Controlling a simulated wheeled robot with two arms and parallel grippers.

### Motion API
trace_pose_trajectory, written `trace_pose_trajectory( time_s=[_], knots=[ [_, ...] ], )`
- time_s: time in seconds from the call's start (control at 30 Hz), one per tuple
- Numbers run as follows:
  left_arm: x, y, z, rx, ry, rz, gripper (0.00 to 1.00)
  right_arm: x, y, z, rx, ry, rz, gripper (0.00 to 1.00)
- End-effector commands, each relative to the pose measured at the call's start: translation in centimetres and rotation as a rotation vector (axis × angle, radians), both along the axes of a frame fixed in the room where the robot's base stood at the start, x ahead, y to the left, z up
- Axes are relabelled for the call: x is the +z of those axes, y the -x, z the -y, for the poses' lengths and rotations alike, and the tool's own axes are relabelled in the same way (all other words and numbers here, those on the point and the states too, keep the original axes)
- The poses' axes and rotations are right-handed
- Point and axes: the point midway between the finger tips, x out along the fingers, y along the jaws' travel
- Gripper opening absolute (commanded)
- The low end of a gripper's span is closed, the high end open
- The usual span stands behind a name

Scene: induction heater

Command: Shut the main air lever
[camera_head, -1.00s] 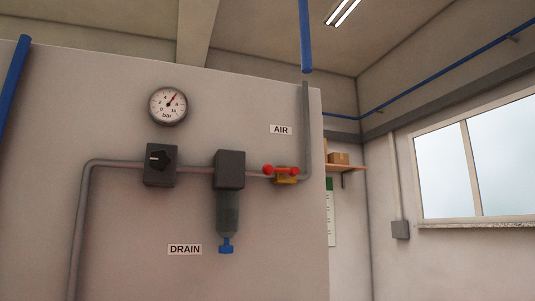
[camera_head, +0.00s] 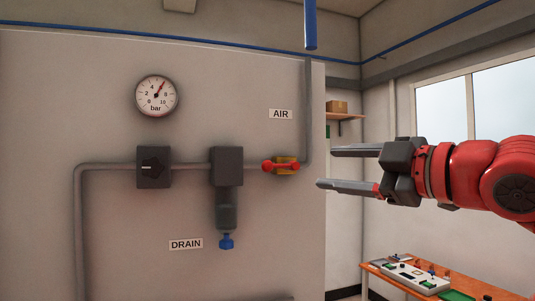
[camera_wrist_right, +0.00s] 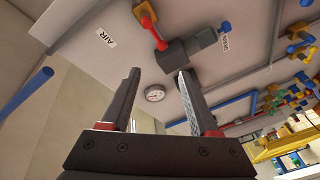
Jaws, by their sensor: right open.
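The main air lever (camera_head: 281,166) is a red handle on a yellow valve body (camera_head: 287,160), under the AIR label on the wall panel. The handle lies horizontal, along the grey pipe. My right gripper (camera_head: 326,167) is open and empty, and in the head view it appears right of the lever, pointing left towards it. In the right wrist view the red lever (camera_wrist_right: 153,32) shows beyond the open fingers (camera_wrist_right: 159,73), apart from them. My left gripper is out of view.
Left of the lever are a dark filter unit (camera_head: 227,166) with a blue drain knob (camera_head: 226,241), a black regulator (camera_head: 153,167) and a round gauge (camera_head: 157,96). A vertical grey pipe (camera_head: 308,110) rises right of the lever. An orange bench (camera_head: 398,284) with equipment stands lower right.

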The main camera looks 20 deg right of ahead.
Motion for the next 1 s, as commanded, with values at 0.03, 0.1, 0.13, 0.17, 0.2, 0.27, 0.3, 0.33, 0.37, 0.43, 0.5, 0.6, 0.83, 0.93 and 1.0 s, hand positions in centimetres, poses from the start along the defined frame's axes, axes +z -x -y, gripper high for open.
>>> trace_pose_trajectory(
  time_s=[0.03, 0.1, 0.13, 0.17, 0.2, 0.27, 0.3, 0.33, 0.37, 0.43, 0.5, 0.6, 0.83, 0.93, 1.0],
  knots=[
    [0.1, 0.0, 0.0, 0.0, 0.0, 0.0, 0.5, 0.1, 0.2, -0.3, -0.003, 0.018, -0.004, 0.61],
    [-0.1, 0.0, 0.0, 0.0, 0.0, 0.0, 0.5, -0.1, -0.1, -0.5, -0.005, 0.028, -0.01, 0.61],
    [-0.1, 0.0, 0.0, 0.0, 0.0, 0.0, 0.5, -0.2, -0.5, -0.7, -0.003, 0.029, -0.009, 0.61],
    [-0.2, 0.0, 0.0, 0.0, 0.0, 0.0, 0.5, -0.2, -0.9, -0.9, -0.003, 0.029, -0.01, 0.61],
    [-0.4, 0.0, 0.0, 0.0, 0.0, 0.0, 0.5, -0.3, -1.5, -1.2, 0.0, 0.028, -0.011, 0.61],
    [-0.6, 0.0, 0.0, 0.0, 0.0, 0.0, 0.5, -0.4, -2.7, -1.7, 0.001, 0.027, -0.012, 0.61],
    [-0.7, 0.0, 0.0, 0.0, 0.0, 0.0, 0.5, -0.3, -3.5, -2.0, 0.002, 0.025, -0.011, 0.61],
    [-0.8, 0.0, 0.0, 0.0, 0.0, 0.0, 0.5, -0.4, -4.2, -2.3, 0.002, 0.024, -0.012, 0.61],
    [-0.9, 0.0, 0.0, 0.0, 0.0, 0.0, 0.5, -0.4, -4.9, -2.6, 0.003, 0.026, -0.013, 0.61],
    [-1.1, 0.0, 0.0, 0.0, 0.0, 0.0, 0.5, -0.3, -6.6, -3.1, 0.002, 0.022, -0.012, 0.61],
    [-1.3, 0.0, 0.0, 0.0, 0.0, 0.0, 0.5, -0.4, -8.1, -3.8, 0.002, 0.024, -0.014, 0.61],
    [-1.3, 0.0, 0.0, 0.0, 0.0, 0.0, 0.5, -0.2, -10.3, -4.7, 0.001, 0.023, -0.011, 0.61],
    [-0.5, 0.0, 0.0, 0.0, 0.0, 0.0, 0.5, 0.1, -14.3, -6.0, -0.003, 0.023, -0.014, 0.61],
    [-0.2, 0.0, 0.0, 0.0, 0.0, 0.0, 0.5, 0.0, -15.2, -6.3, -0.004, 0.022, -0.013, 0.61],
    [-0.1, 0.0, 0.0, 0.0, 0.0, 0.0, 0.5, 0.0, -15.6, -6.5, -0.004, 0.024, -0.011, 0.61]
  ],
)
